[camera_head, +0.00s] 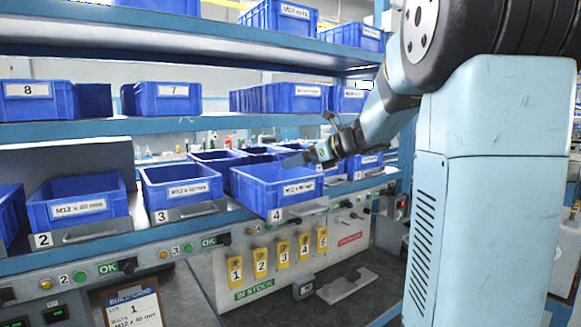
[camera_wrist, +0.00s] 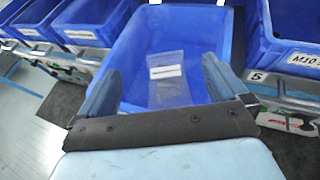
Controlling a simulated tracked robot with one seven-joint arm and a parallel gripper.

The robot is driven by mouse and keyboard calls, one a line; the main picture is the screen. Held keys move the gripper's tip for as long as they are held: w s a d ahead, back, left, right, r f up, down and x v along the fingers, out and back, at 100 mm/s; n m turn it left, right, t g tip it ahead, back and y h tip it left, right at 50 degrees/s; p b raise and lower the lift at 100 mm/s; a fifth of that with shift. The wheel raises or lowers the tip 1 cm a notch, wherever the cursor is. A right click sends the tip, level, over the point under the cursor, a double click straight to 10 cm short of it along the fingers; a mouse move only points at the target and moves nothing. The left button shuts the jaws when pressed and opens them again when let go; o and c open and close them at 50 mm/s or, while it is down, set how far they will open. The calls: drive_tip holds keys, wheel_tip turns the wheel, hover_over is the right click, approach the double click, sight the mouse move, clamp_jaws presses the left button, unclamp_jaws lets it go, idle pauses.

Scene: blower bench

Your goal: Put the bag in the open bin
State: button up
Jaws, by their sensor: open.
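The open bin (camera_head: 262,196) is blue, labelled M12 x 40 mm, and pulled out of the lower row above plate 4. In the wrist view the open blue bin (camera_wrist: 190,28) fills the middle. A clear bag (camera_wrist: 170,93) with a white label lies inside the bin's outline, between my fingers in the picture. I cannot tell whether it touches the bin floor. My gripper (camera_head: 307,158) is open over the bin, and its two fingers (camera_wrist: 160,72) are spread apart in the wrist view. The bag is hidden in the head view.
Blue bin 3 (camera_head: 182,190) and bin 2 (camera_head: 77,208) stand to the left in the same row. A shelf (camera_head: 130,125) with more bins runs above. Yellow numbered tags (camera_head: 260,260) hang on the panel below. Bin 5 (camera_wrist: 290,50) is close beside in the wrist view.

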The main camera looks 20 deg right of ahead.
drive_tip(key=v, duration=0.6)
drive_tip(key=s+a+f+n+g+h, duration=0.2)
drive_tip(key=s+a+f+n, duration=0.25)
drive_tip(key=s+n, duration=0.3)
drive_tip(key=s+a+f+n+g+h, duration=0.2)
drive_tip(key=s+a+f+n+g, duration=0.1)
drive_tip(key=s+a+n, duration=0.4)
drive_tip(key=s+d+f+n+h, duration=0.1)
drive_tip(key=s+f+n+h, duration=0.1)
drive_tip(key=s+n, duration=0.4)
drive_tip(key=s+d+f+n+h, duration=0.2)
drive_tip(key=s+f+n, duration=0.2)
drive_tip(key=s+n, duration=0.3)
drive_tip(key=shift+s+d+h, duration=0.3)
drive_tip(key=shift+s+h, duration=0.1)
drive_tip(key=shift+n, duration=0.25)
